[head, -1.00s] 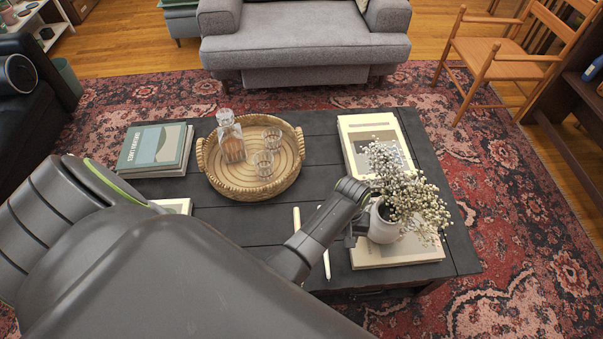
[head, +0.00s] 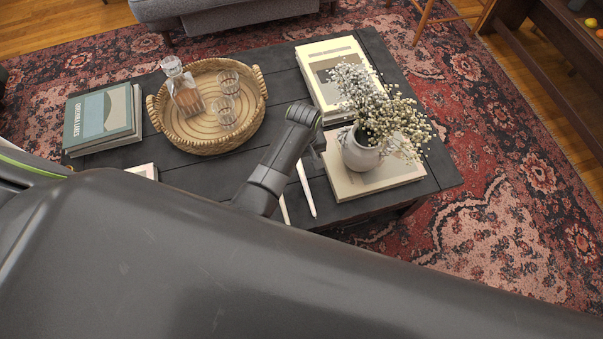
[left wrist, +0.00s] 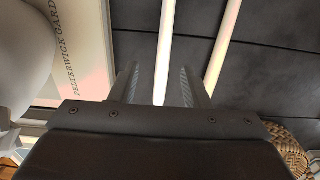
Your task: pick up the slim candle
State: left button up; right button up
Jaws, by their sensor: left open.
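Two slim pale candles lie on the dark coffee table, left of the lower book with the vase in the head view. One candle (head: 306,188) is nearer the book; the other candle (head: 284,210) is partly hidden by my arm. My left gripper (head: 316,160) is over the table beside the vase, its fingers mostly hidden there. In the left wrist view my left gripper (left wrist: 159,74) is open. The candle nearer the book (left wrist: 165,45) runs between its fingers in that view, with gaps on both sides. The other candle (left wrist: 223,45) lies outside the right finger. My right gripper is out of view.
A white vase of small flowers (head: 358,156) stands on a book (head: 400,177) close to my left gripper. A wicker tray (head: 210,148) holds a decanter and two glasses. Books (head: 103,120) are stacked at left. The table (head: 270,107) is bare between tray and right-hand books.

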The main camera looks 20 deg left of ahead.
aim_at(302, 172)
pick_arm(q)
jog(key=f, duration=0.1)
jog(key=f+b, duration=0.1)
jog(key=f, duration=0.2)
jog(key=shift+s+a+f, duration=0.15)
jog(key=shift+s+f, duration=0.2)
jog(key=shift+f, duration=0.55)
grip_shut()
